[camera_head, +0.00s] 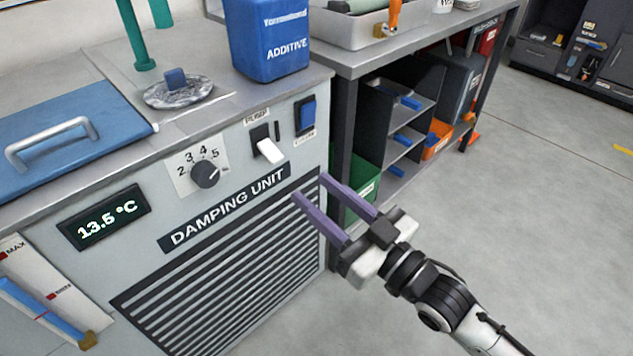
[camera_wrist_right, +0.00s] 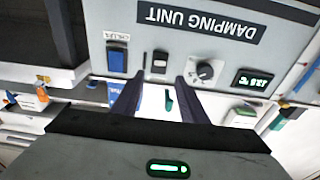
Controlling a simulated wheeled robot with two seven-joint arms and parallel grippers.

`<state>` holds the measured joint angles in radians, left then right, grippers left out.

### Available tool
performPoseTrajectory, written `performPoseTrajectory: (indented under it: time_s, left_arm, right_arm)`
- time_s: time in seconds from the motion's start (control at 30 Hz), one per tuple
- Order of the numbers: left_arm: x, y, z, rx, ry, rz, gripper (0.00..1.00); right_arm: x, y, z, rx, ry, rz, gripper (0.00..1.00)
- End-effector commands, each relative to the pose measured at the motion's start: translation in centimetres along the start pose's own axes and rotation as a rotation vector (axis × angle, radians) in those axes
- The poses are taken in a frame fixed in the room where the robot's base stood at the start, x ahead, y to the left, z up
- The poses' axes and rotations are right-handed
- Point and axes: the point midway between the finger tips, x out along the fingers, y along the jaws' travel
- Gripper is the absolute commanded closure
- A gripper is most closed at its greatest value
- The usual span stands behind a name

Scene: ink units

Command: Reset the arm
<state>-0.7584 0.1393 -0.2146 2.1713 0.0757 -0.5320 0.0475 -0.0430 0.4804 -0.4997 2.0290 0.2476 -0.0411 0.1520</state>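My right gripper (camera_head: 310,184) is in front of the damping unit (camera_head: 314,236), near the right end of its front panel. Its two purple fingers are parallel with a gap between them, and nothing is held. In the right wrist view, the open fingers (camera_wrist_right: 153,92) point at the panel, which appears upside down. The white rocker switch (camera_head: 269,150) and the blue switch (camera_head: 306,115) are above the fingers in the head view. The black knob (camera_head: 206,174) is to their left, and the display (camera_head: 104,217) reads about 13.5 °C. My left gripper is not in view.
A blue additive container (camera_head: 269,45) stands on top of the unit, with a blue lid with a handle (camera_head: 62,138) at the left. A workbench (camera_head: 385,62) with shelves and a green bin (camera_head: 366,182) stands to the right. The floor at right is clear.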

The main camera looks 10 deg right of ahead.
Motion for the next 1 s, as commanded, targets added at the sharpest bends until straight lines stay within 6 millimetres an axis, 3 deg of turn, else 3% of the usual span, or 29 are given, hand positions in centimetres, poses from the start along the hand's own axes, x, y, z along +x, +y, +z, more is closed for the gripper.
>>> performPoseTrajectory:
  time_s: [0.2,0.33,0.5,0.7,0.93,1.0]
  left_arm:
    - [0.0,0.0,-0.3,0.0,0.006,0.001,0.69]
    - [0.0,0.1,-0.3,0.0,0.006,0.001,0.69]
    - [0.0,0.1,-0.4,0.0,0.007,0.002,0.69]
    - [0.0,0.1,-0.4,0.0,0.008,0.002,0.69]
    - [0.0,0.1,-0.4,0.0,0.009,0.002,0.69]
    - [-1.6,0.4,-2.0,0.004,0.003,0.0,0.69]
  right_arm:
    - [-0.2,-0.1,0.4,0.006,-0.01,0.005,0.61]
    - [-1.9,-0.5,3.5,0.051,-0.095,0.053,0.61]
    - [-7.9,-1.6,10.9,0.149,-0.33,0.178,0.61]
    - [-15.1,-3.0,16.9,0.224,-0.57,0.288,0.61]
    - [-22.7,-4.9,21.1,0.288,-0.789,0.374,0.61]
    - [-21.9,-4.6,18.9,0.272,-0.784,0.369,0.61]
